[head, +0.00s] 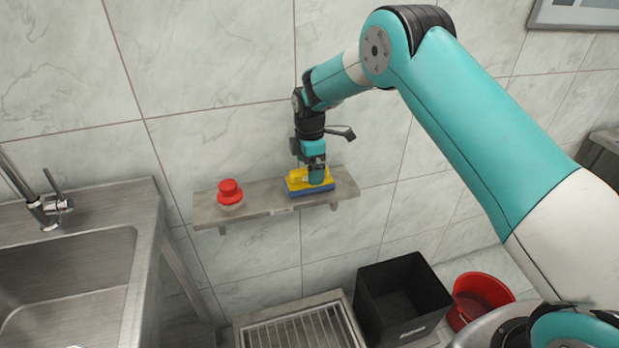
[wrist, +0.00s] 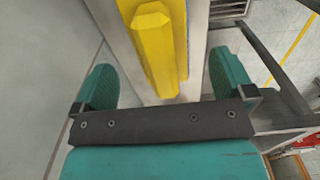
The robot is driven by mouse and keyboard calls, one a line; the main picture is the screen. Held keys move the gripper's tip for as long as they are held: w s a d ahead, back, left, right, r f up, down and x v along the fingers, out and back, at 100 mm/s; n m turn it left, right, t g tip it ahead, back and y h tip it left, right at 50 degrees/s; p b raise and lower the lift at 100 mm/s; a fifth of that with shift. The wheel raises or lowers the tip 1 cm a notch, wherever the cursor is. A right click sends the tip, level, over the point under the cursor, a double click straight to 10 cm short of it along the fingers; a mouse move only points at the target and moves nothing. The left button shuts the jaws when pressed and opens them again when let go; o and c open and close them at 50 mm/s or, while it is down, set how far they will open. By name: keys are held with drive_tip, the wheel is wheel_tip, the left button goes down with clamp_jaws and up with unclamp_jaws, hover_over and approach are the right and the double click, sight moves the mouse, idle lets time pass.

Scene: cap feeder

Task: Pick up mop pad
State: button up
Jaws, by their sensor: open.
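The mop pad (head: 297,184) is a yellow block with a blue underside. It lies on the right part of a wall shelf in the head view. In the wrist view its yellow raised handle (wrist: 156,50) runs between my two fingers, with a thin blue edge at its right. My gripper (head: 318,177) is right over the pad in the head view, pointing down. In the wrist view the teal fingers of my gripper (wrist: 160,80) stand open, one on each side of the handle, with gaps to it. The right end of the pad is partly hidden by my gripper.
The narrow grey shelf (head: 262,206) also bears a red-capped container (head: 230,193) to the left. A steel sink (head: 70,270) stands at far left. Below are a grated drain (head: 300,328), a black bin (head: 402,298) and a red bowl (head: 482,295). The tiled wall is close behind.

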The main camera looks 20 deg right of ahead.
drive_tip(key=shift+f+p, duration=0.4)
drive_tip(key=shift+f, duration=1.45)
drive_tip(key=c, duration=1.1)
drive_tip(key=shift+r, duration=0.15)
wheel_tip(320, 180, up, 20)
drive_tip(key=b, duration=0.3)
